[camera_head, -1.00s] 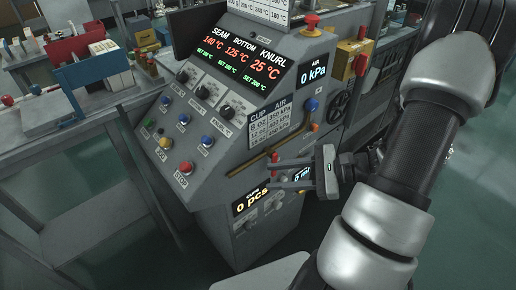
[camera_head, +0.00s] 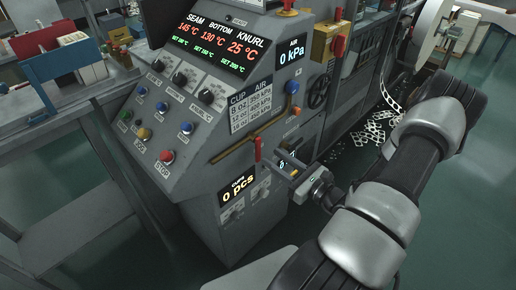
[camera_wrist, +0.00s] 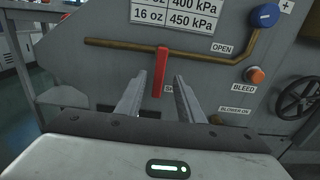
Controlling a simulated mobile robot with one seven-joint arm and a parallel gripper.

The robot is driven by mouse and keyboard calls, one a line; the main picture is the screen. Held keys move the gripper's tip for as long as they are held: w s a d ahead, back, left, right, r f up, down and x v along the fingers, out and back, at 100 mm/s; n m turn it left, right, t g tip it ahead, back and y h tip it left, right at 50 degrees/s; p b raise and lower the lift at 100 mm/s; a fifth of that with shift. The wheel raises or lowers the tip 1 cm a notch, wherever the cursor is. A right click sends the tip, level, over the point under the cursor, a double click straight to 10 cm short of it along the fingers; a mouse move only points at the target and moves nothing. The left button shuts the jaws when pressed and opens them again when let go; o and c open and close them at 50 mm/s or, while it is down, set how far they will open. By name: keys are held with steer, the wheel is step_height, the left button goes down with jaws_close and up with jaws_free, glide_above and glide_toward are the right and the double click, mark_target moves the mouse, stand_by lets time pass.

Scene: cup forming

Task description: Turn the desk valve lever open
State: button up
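The valve lever is a red handle (camera_wrist: 159,70) hanging straight down from a brass pipe (camera_wrist: 110,43) on the grey machine's sloped side. It also shows in the head view (camera_head: 258,149). An OPEN label (camera_wrist: 221,48) is to its right. Another label below the lever is mostly hidden by my finger. My gripper (camera_wrist: 160,82) is open and empty, its two fingers pointing at the panel. In the wrist view the lever appears between the fingertips; I cannot tell whether they reach around it. In the head view my gripper (camera_head: 285,166) is just right of and below the lever.
A blue knob (camera_wrist: 265,15) tops the pipe's right end. An orange BLEED button (camera_wrist: 255,75) and a black handwheel (camera_wrist: 295,98) are farther right. A red STOP button (camera_head: 167,156) is on the front panel. Open floor lies at the lower right.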

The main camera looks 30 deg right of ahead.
mark_target(259, 149)
steer(key=x, duration=0.8)
steer(key=shift+c, duration=0.4)
jaws_close()
